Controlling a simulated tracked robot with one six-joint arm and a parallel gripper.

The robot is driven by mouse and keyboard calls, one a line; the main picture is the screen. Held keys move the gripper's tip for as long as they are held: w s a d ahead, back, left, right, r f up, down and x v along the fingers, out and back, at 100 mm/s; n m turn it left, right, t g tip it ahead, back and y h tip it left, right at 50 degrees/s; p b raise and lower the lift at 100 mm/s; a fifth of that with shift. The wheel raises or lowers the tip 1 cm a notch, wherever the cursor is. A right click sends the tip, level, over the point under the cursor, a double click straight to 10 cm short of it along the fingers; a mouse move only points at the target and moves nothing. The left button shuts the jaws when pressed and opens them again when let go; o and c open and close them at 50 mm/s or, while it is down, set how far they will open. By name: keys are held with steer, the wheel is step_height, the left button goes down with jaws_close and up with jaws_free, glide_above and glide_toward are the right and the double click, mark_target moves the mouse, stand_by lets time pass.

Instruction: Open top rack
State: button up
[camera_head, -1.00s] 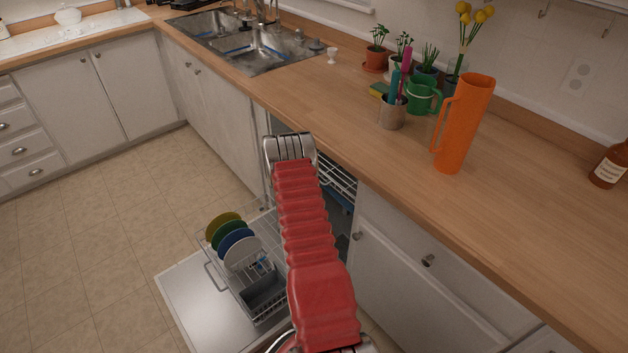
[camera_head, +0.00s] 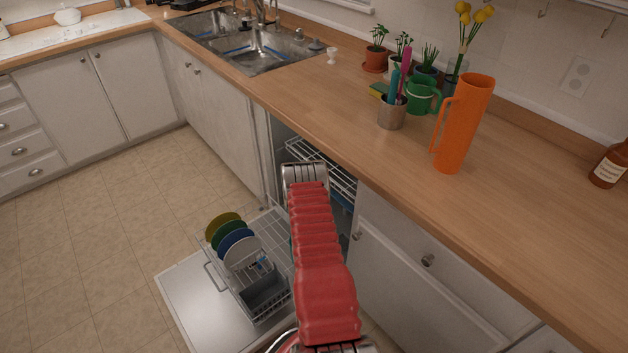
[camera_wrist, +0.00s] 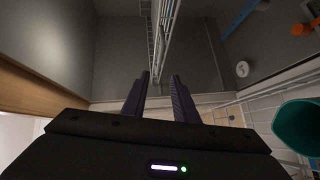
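The top rack (camera_head: 318,160) is a white wire rack inside the open dishwasher under the counter. In the head view my arm covers part of it. In the wrist view a wire edge of the top rack (camera_wrist: 163,38) runs down from the top, ahead of the gap between my fingers. My gripper (camera_wrist: 160,84) is open, its two dark fingers apart. The wires line up with the gap, but I cannot tell whether they reach between the fingertips. In the head view the fingers are hidden behind my red arm.
The dishwasher door (camera_head: 200,305) is down, with the lower rack (camera_head: 268,232) pulled out over it, holding several plates (camera_head: 236,240). The counter (camera_head: 330,100) overhangs the opening. A teal cup (camera_wrist: 298,127) shows at right in the wrist view. The floor at left is clear.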

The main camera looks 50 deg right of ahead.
steer(key=x, duration=1.3)
stand_by(0.4)
steer(key=shift+c, duration=0.6)
steer(key=shift+f, duration=0.1)
jaws_close()
steer(key=shift+f, duration=0.1)
stand_by(0.5)
steer(key=shift+s, duration=0.15)
